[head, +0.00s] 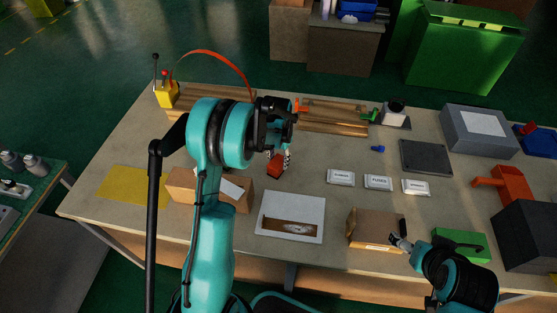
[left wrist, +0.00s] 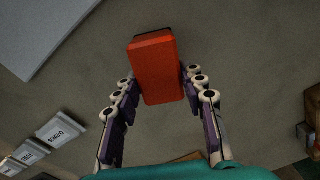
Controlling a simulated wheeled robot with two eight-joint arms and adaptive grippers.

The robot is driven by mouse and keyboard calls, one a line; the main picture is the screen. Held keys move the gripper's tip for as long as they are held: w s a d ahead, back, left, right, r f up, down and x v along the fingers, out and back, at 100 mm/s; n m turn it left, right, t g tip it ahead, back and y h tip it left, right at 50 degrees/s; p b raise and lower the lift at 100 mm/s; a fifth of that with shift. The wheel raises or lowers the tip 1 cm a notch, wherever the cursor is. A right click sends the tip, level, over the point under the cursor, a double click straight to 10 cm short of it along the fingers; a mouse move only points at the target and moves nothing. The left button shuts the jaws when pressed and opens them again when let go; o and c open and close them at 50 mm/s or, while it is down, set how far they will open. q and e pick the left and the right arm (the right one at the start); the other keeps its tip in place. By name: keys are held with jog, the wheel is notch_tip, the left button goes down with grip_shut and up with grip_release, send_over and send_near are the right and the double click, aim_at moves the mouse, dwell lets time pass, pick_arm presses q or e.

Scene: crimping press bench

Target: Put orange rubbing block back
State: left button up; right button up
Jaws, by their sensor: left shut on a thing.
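The orange rubbing block (left wrist: 154,68) is between the fingers of my left gripper (left wrist: 158,88) in the left wrist view, its far end sticking out past the fingertips. In the head view, the block (head: 275,168) hangs at the tips of my left gripper (head: 280,157) above the middle of the bench. My left gripper is shut on it. My right gripper (head: 400,242) is low at the front right, beside an open cardboard box (head: 366,231); its fingers are too small to read.
White labelled boxes (head: 378,183) lie right of the left gripper. A picture sheet (head: 290,217) and a brown box (head: 181,184) lie near the front. Wooden rails (head: 335,117) run along the back. A dark plate (head: 426,157) and a grey case (head: 478,130) are at right.

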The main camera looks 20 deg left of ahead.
aim_at(279, 160)
pick_arm(q)
jog(key=o, duration=1.3)
jog(key=shift+r+p, duration=0.35)
jog(key=shift+r, duration=0.05)
notch_tip(279, 160, up, 11)
jog(key=p, duration=0.3)
jog(key=s+d+r+t, duration=0.3)
jog(key=s+d+r, duration=0.2)
jog(key=s+r, duration=0.55)
jog(key=shift+s+d+r+n+t, duration=0.2)
jog(key=shift+s+d+t, duration=0.55)
jog(key=shift+s, duration=1.35)
jog(key=shift+s+d+f+n+t, duration=0.1)
jog(key=shift+s+d+n+t, duration=0.5)
jog(key=shift+s, duration=1.55)
jog(key=shift+s+d+r+t, duration=0.1)
jog(key=shift+s+d+t, duration=0.85)
jog(key=shift+s, duration=1.15)
jog(key=shift+d+g, duration=0.15)
jog(key=shift+g, duration=0.15)
